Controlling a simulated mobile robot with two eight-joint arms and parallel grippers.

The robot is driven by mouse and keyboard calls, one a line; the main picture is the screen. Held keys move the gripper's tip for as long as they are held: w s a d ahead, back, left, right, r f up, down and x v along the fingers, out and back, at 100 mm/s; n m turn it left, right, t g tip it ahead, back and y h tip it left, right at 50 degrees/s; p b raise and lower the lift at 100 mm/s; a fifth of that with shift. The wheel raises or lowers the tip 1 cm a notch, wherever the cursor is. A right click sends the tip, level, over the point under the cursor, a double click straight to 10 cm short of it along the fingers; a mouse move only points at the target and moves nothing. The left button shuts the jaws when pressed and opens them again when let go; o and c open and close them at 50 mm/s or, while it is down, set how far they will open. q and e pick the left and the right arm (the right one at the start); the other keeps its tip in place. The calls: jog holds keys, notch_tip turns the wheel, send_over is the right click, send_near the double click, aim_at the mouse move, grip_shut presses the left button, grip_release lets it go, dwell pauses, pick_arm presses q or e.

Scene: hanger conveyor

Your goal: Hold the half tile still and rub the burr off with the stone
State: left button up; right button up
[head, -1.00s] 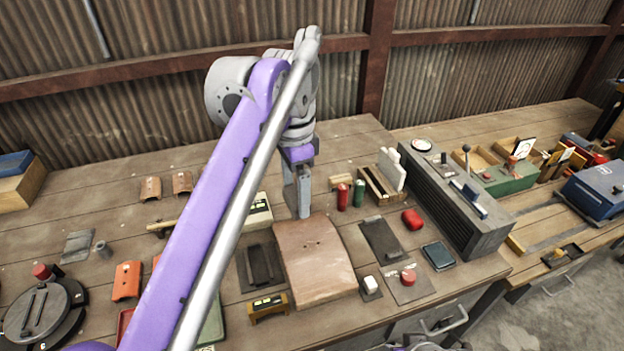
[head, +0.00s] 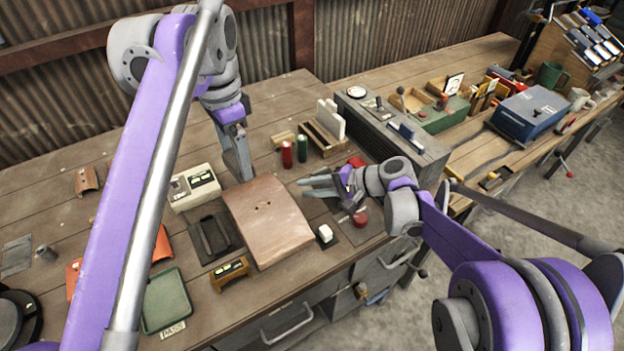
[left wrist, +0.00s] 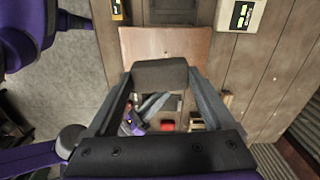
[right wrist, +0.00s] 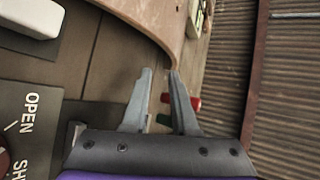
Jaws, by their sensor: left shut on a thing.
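The half tile (head: 268,222) is a broad pinkish-brown curved slab with small dark marks near its middle, lying on the bench. It also shows in the left wrist view (left wrist: 165,42) and along the top of the right wrist view (right wrist: 150,18). My left gripper (head: 242,178) points down at the tile's far edge. In the left wrist view it is shut on a dark grey-brown block (left wrist: 160,75), which looks like the stone. Its contact with the tile cannot be told. My right gripper (head: 306,186) is open and empty close to the tile's right edge. The burr cannot be made out clearly.
A white box (head: 194,187) and a dark holder (head: 214,236) stand left of the tile. A yellow-brown block (head: 230,273) is in front. Red (head: 287,154) and green (head: 303,148) cylinders stand behind.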

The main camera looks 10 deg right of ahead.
aim_at(269, 180)
jog(key=w+y, duration=0.1)
jog(key=d+y, duration=0.1)
jog(key=shift+w+r+n+y, duration=0.1)
jog(key=shift+w+n+y, duration=0.2)
jog(key=shift+w, duration=0.1)
jog(key=shift+w+a, duration=0.15)
jog(key=shift+a, duration=0.05)
jog(key=x, duration=1.1)
jog(key=shift+a, duration=0.4)
grip_shut()
dwell(0.5)
